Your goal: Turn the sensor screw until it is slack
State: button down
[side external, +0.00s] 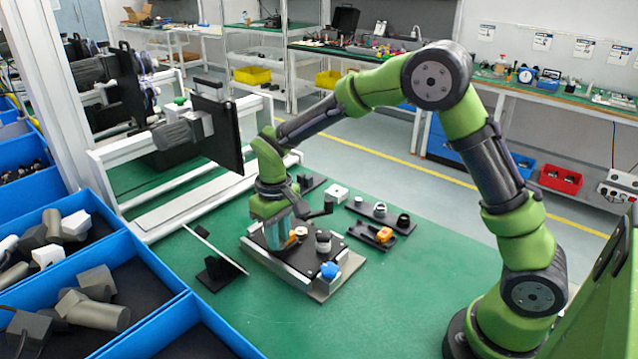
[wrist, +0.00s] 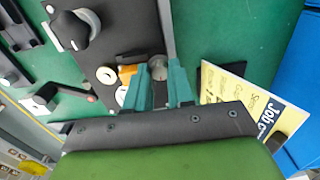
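My gripper (side external: 280,243) points down over the plate's left part, beside the orange part. In the wrist view its teal fingers (wrist: 158,72) stand apart, with a small grey metal piece (wrist: 158,68) between the tips; I cannot tell whether they touch it. The orange part (wrist: 127,73) and a white disc (wrist: 106,76) lie to their left. I cannot make out a sensor screw for certain.
A black tray with an orange-yellow part (side external: 384,235) and a rack of small cylinders (side external: 380,211) lie right of the plate. A black stand with a slanted card (side external: 217,265) is at left. Blue bins (side external: 150,262) border the left. The mat's front is clear.

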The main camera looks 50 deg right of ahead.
jog(key=n, duration=1)
jog(key=n, duration=0.5)
jog(key=shift+r+n, duration=0.1)
jog(key=shift+n, duration=0.2)
jog(key=n, duration=0.5)
jog(key=c, duration=1.1)
grip_release()
